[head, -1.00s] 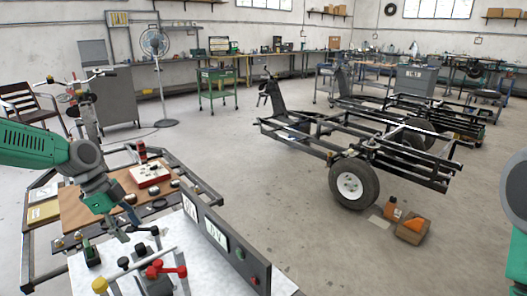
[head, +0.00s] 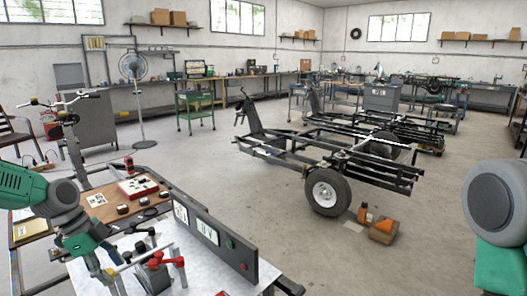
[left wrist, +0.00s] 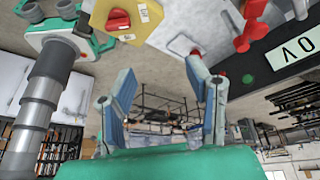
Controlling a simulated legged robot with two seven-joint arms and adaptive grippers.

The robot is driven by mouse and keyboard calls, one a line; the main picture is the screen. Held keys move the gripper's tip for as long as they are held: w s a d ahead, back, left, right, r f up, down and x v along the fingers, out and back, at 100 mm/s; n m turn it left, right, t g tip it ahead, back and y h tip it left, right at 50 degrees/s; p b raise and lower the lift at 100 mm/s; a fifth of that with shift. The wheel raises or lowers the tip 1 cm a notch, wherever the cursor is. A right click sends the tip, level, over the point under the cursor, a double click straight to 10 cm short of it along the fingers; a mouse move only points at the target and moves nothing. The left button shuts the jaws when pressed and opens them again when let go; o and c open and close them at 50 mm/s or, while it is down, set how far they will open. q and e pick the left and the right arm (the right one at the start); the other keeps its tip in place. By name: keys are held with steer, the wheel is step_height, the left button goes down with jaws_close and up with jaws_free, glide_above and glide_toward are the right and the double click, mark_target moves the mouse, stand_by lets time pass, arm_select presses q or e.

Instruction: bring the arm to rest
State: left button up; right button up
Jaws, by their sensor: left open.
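My left gripper (head: 112,278) hangs at the lower left of the head view, close to the front bench with the metal plate. In the left wrist view its two blue-grey fingers (left wrist: 160,85) stand wide apart with nothing between them. The left arm is green and grey. The bench's grey panel (head: 212,238) carries white labels, a green button and a red button. A red-handled valve (head: 160,260) stands on the plate, to the right of the gripper. Part of my right arm shows at the right edge of the head view, but its gripper is out of the picture.
A brown board (head: 105,200) with a red-and-white box (head: 138,187) lies behind the plate. A wheeled trailer frame (head: 330,160) stands on the floor, with an orange-topped box (head: 383,230) near its tyre. The floor between bench and trailer is clear.

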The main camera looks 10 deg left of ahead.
arm_select(q)
steer(key=s+d+f+n, duration=0.1)
steer(key=s+d+f, duration=0.1)
steer(key=d+f, duration=0.2)
steer(key=s+d+f+n, duration=0.2)
steer(key=s+d+f, duration=0.1)
steer(key=d+f, duration=0.1)
steer(key=s+d+f+n, duration=0.2)
steer(key=d+f, duration=0.2)
steer(key=shift+s+d+y+b, duration=0.1)
steer(key=shift+s+y+b, duration=0.2)
steer(key=shift+s+b, duration=0.1)
steer(key=s+f+n+y, duration=0.2)
steer(key=s+f+n, duration=0.2)
steer(key=s, duration=0.7)
steer(key=s+d+f+n+y, duration=0.1)
steer(key=s+f+n, duration=0.2)
steer(key=s, duration=0.8)
steer(key=n, duration=0.2)
steer(key=shift+d+f+n+y+b, duration=0.2)
steer(key=shift+f+n+y+b, duration=0.15)
steer(key=shift+n+y+b, duration=0.05)
arm_select(e)
steer(key=shift+w+d+f, duration=0.1)
steer(key=shift+w+f, duration=0.05)
steer(key=shift+f, duration=0.3)
steer(key=shift+w+d+f, duration=0.1)
steer(key=shift+w+f, duration=0.05)
steer(key=shift+f, duration=0.3)
steer(key=shift+a, duration=0.2)
